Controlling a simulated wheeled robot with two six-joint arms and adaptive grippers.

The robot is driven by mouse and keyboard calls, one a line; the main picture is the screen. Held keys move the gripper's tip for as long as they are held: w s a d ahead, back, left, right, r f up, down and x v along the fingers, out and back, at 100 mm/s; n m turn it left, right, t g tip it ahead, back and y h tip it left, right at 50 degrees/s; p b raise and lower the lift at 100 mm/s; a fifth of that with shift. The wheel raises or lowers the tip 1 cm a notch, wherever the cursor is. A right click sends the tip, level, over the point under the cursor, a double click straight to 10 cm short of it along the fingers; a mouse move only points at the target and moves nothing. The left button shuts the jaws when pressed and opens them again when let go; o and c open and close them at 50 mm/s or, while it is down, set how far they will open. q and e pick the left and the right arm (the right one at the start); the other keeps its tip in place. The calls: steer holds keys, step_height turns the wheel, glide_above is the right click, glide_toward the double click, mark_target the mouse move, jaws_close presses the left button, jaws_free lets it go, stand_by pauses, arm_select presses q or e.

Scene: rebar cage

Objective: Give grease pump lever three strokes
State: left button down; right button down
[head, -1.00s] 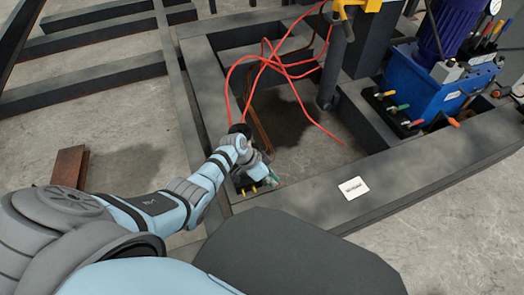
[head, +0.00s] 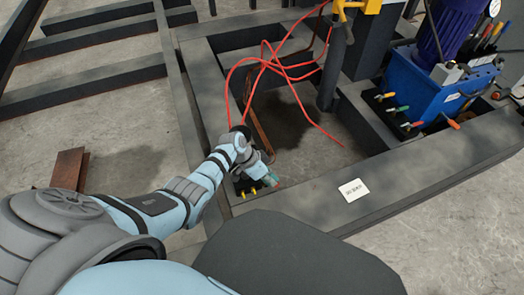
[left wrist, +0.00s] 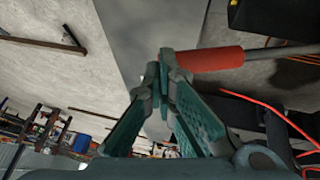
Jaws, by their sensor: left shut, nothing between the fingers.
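My left gripper (head: 275,180) is low over the near left corner of the dark steel frame. In the left wrist view its teal fingers (left wrist: 163,68) are closed together with nothing between them. A lever with a red-orange grip (left wrist: 212,58) and a thin metal rod lies right beside the fingertips; I cannot tell whether they touch. In the head view my arm and gripper hide most of this lever. A small dark block with yellow fittings (head: 249,191) sits under my left wrist; I cannot tell whether it is the pump body. My right gripper is not in view.
Red hoses (head: 270,62) loop over the frame opening. A blue hydraulic unit (head: 430,85) with coloured levers stands at the right. A white label (head: 353,190) lies on the dark frame beam (head: 410,175). A rusty steel piece (head: 70,168) is on the floor at left.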

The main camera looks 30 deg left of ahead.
arm_select(q)
steer(key=w+a+r+p, duration=0.2)
steer(key=w+a+r, duration=0.2)
steer(key=r, duration=0.5)
steer(key=shift+a+r+p, duration=0.3)
steer(key=shift+a+r, duration=0.05)
steer(key=shift+a, duration=0.05)
steer(key=shift+w, duration=0.1)
